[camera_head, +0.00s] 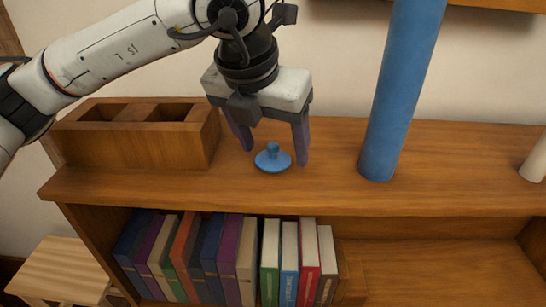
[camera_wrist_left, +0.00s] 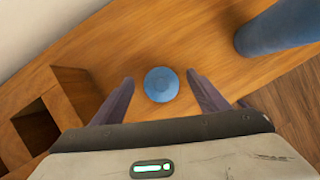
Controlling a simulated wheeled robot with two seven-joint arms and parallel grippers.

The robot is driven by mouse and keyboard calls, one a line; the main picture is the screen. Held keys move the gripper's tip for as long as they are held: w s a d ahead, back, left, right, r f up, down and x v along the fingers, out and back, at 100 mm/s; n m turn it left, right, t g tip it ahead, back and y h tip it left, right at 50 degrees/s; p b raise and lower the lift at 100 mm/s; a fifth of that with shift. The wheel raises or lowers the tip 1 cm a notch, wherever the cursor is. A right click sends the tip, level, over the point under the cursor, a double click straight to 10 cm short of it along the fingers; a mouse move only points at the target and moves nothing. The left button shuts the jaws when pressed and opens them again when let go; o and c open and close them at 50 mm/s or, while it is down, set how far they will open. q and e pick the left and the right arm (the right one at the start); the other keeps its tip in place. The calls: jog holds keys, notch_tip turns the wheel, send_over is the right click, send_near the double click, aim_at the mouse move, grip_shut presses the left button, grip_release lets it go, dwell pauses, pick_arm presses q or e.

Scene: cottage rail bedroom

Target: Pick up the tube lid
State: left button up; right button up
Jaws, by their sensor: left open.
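The tube lid (camera_head: 272,161) is a small blue disc with a knob on top, lying on the wooden shelf top. My left gripper (camera_head: 273,158) is open above it, pointing down, with a finger to either side of the lid. In the left wrist view the lid (camera_wrist_left: 161,84) shows round, a little beyond and between the fingertips of the gripper (camera_wrist_left: 160,82). I see no contact between the fingers and the lid. A tall blue tube (camera_head: 398,95) stands on the shelf to the right; it also shows in the left wrist view (camera_wrist_left: 278,30). My right gripper is not seen.
A wooden box with two compartments (camera_head: 140,147) stands left of the lid. A cream cylinder (camera_head: 536,160) is at the far right edge. Several books (camera_head: 205,260) stand below the shelf top (camera_head: 450,170). A wooden stool (camera_head: 62,272) is at lower left.

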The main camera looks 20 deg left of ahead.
pick_arm(q)
jog(key=shift+f, duration=0.2)
jog(key=c, duration=1.1)
jog(key=shift+r, duration=0.1)
